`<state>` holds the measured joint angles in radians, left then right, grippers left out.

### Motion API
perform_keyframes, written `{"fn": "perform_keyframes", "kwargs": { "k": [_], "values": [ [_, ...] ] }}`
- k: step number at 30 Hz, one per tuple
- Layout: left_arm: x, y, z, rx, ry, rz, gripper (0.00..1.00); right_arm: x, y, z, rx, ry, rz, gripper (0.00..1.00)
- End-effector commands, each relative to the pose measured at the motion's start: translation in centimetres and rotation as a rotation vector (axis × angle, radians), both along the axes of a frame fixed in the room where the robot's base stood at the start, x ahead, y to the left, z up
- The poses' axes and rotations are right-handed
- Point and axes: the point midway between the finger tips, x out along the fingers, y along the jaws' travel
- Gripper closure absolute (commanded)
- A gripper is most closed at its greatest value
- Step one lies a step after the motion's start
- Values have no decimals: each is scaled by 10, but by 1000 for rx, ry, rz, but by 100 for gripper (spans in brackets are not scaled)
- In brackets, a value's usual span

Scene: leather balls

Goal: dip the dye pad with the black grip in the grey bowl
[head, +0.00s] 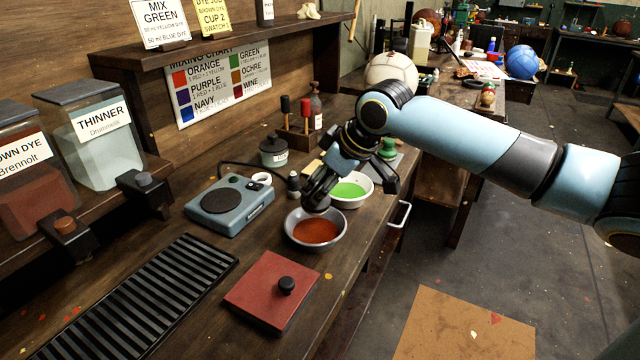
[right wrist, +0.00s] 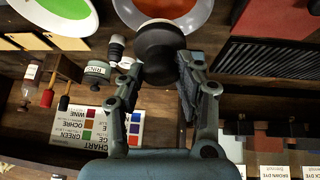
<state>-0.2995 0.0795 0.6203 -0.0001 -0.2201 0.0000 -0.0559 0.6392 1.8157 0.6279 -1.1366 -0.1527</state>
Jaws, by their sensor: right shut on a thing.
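My right gripper (head: 322,190) is shut on a dark round dye pad with a black grip (right wrist: 158,55). In the head view the pad (head: 318,203) shows only as a small dark shape under the fingers. It is at the far rim of the grey bowl (head: 290,234), over its inside. The bowl holds red-brown dye (head: 316,230). In the right wrist view the pad sits between the fingertips and covers part of the bowl (right wrist: 205,22). I cannot tell whether the pad touches the dye. My left gripper is not in view.
A white bowl of green dye (head: 350,190) stands close behind the grey bowl. A blue-grey hotplate (head: 230,205) is to the left. A red square slab with a black knob (head: 262,298) lies in front. A green-knobbed item (head: 388,148) stands behind. The bench edge is close on the right.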

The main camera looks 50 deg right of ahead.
Motion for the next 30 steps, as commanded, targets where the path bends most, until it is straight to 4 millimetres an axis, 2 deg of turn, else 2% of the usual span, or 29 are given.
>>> {"fn": "perform_keyframes", "kwargs": {
  "k": [1,8,21,30],
  "values": [
    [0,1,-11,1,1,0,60,0,0,-10,0,0,0,91],
    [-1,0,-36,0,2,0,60,0,0,-33,-1,0,1,91],
    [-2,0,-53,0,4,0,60,0,0,-71,1,0,0,91],
    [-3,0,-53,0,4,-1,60,0,0,-74,0,-1,0,91]
  ]
}}
